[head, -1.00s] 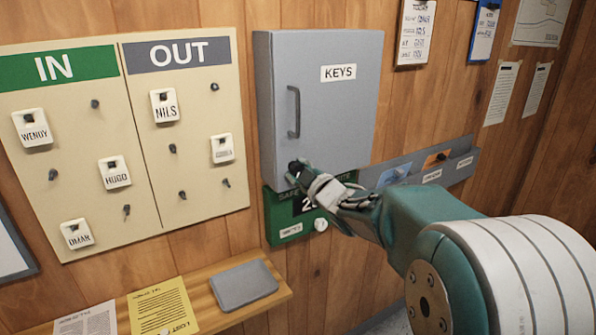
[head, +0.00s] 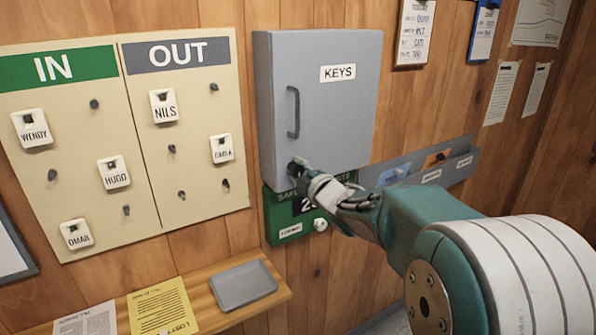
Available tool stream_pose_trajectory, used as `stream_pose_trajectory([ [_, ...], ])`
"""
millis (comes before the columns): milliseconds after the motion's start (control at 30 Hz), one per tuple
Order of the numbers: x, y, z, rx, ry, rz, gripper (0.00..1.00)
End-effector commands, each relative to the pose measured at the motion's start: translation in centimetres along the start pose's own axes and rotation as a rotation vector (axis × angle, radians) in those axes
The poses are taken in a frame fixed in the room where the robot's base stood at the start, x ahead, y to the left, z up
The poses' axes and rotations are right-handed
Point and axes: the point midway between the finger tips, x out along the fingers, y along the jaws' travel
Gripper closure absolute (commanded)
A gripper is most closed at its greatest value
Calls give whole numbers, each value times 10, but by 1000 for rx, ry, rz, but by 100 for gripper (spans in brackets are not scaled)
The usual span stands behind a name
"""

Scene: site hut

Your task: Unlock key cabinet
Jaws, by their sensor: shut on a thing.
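The grey key cabinet (head: 345,115) hangs on the wood wall, its door shut, with a KEYS label (head: 338,72) and a dark handle (head: 294,112) at the door's left side. My gripper (head: 303,176) is at the cabinet's lower left corner, below the handle. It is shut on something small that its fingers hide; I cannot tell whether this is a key. The lock itself is hidden behind the fingers.
The IN and OUT board (head: 128,180) with name tags on pegs is to the left. A green sign (head: 282,228) is just below the cabinet and a grey wall rack (head: 462,165) to its right. A shelf (head: 213,312) below holds a grey tray (head: 244,286) and papers.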

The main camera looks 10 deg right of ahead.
Motion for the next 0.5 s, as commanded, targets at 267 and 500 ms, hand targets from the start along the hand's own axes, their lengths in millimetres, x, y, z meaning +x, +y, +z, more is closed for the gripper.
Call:
stream_pose_trajectory([
  [267,0,-4,-1,-2,1,-10,100],
  [500,0,-3,0,-1,1,-8,19],
])
